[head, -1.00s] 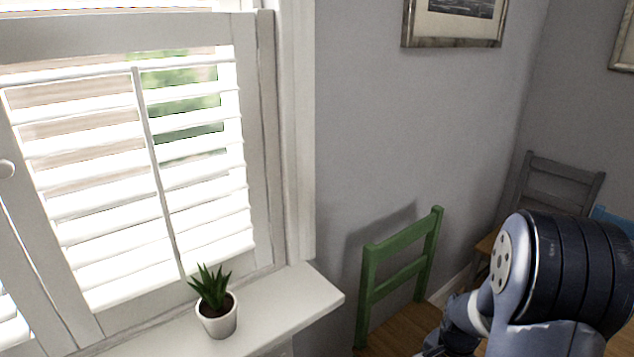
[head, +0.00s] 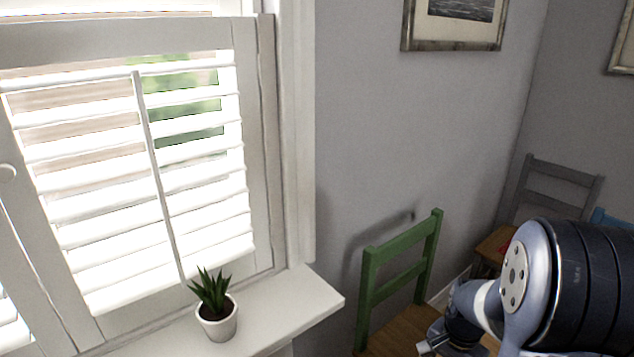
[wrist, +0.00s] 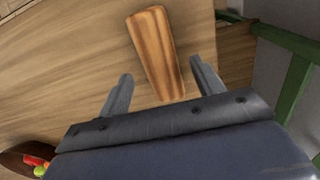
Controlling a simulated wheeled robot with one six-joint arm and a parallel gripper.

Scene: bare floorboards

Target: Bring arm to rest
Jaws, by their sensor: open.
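My gripper (wrist: 161,68) is open in the wrist view, its two grey fingers apart with nothing gripped. A wooden, striped block-like piece (wrist: 155,50) lies on the wooden surface (wrist: 80,70) beyond and between the fingers; I cannot tell the exact gap. In the head view my arm fills the lower right corner, and only part of its wrist end shows at the bottom edge.
A green chair (head: 400,265) stands by the wall; it also shows in the wrist view (wrist: 295,85). A bowl (wrist: 22,162) holds red and green things. A potted plant (head: 215,305) stands on the white windowsill (head: 285,310). A grey chair (head: 560,175) stands behind my arm.

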